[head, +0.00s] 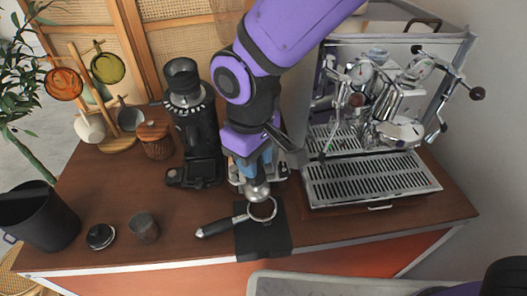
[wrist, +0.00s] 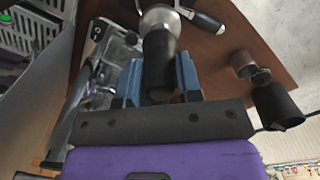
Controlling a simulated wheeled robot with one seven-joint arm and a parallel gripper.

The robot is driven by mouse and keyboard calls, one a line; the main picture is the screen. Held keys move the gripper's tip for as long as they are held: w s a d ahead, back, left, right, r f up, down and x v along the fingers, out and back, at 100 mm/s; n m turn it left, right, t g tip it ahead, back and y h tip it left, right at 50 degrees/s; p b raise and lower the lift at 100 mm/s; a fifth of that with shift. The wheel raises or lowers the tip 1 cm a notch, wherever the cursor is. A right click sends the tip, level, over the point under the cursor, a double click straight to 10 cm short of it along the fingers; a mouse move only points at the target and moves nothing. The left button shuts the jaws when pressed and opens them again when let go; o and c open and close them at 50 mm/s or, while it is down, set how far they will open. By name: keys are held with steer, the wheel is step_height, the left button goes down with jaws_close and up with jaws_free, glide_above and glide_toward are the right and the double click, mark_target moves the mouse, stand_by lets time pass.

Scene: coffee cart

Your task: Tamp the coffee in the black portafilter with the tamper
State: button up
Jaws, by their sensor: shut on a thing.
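My gripper (head: 256,170) points down and is shut on the tamper, with its blue fingers on either side of the dark handle (wrist: 158,62). The tamper's silver base (head: 258,193) shows below the fingers and also in the wrist view (wrist: 160,18). The portafilter (head: 218,227) lies with its black handle to the left and its round basket (head: 263,210) on a black mat (head: 265,242). The tamper base is at the far edge of the basket in the head view; whether it touches is unclear. The coffee inside is hard to make out.
A black grinder (head: 195,130) stands left of my gripper, and the espresso machine (head: 370,150) stands right. A metal cup (head: 144,228), a dark round piece (head: 101,236) and a black bin (head: 38,217) are at the left front. The counter's front edge is close to the mat.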

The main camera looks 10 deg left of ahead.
mark_target(260, 177)
steer(key=shift+d, duration=0.35)
steer(key=shift+f, duration=0.1)
steer(key=shift+d+f, duration=0.1)
steer(key=shift+f, duration=2.15)
steer(key=shift+d+f, duration=0.15)
steer(key=shift+f, duration=1.15)
stand_by(3.0)
steer(key=shift+r, duration=0.25)
steer(key=shift+r, duration=0.5)
steer(key=shift+r, duration=0.45)
